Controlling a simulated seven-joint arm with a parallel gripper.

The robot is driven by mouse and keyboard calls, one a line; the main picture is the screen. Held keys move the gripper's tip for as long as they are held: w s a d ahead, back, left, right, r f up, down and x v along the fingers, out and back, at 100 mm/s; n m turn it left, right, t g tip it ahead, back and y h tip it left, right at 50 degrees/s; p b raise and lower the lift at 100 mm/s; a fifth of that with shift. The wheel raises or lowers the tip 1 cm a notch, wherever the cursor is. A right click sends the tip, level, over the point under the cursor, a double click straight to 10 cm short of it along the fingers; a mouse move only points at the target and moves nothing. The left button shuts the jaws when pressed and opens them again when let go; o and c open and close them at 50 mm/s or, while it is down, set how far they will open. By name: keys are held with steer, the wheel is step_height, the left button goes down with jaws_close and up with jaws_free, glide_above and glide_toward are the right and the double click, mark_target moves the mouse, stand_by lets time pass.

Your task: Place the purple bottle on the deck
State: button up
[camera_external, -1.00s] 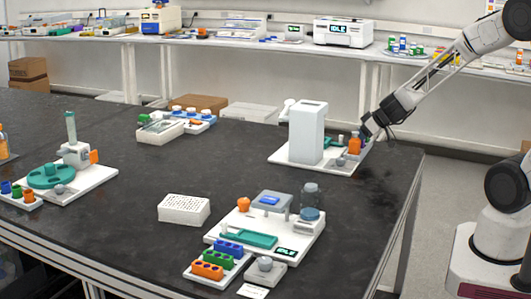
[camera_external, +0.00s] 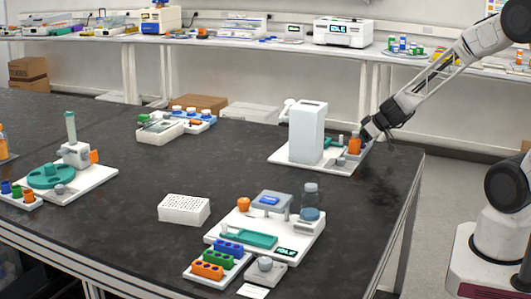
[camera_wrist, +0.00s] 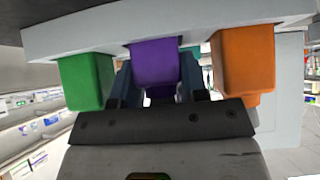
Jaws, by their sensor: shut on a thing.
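The purple bottle (camera_wrist: 155,62) shows in the wrist view as a purple block in the middle, between the two dark fingers of my gripper (camera_wrist: 157,84). The gripper is shut on it. A green block (camera_wrist: 85,82) is to its left and an orange block (camera_wrist: 245,60) to its right, all against a white slab (camera_wrist: 200,18). In the external view my gripper (camera_external: 367,133) is at the right end of a white base plate (camera_external: 283,157), just beside an orange bottle (camera_external: 354,146). The purple bottle cannot be made out there. Which surface is the deck is unclear.
A white tower (camera_external: 308,132) stands on the same plate, left of the gripper. A white rack (camera_external: 184,209) and another white station (camera_external: 265,235) are nearer the front. The dark bench (camera_external: 370,190) is clear around the plate's right and front; its right edge is close.

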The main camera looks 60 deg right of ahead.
steer(key=shift+f, duration=0.35)
steer(key=shift+s+a+f, duration=0.1)
steer(key=shift+s+f, duration=0.15)
steer(key=shift+f, duration=0.55)
steer(key=o, duration=0.9)
steer(key=shift+f, duration=0.1)
steer(key=shift+o, duration=0.3)
steer(key=shift+s, duration=0.1)
steer(key=shift+o, duration=0.4)
steer(key=shift+s+r, duration=0.3)
steer(key=shift+r, duration=0.15)
steer(key=shift+o, duration=0.5)
steer(key=w+r+v, duration=0.1)
steer(key=v, duration=0.6)
steer(key=shift+r, duration=0.45)
steer(key=shift+s, duration=0.1)
steer(key=shift+r, duration=0.1)
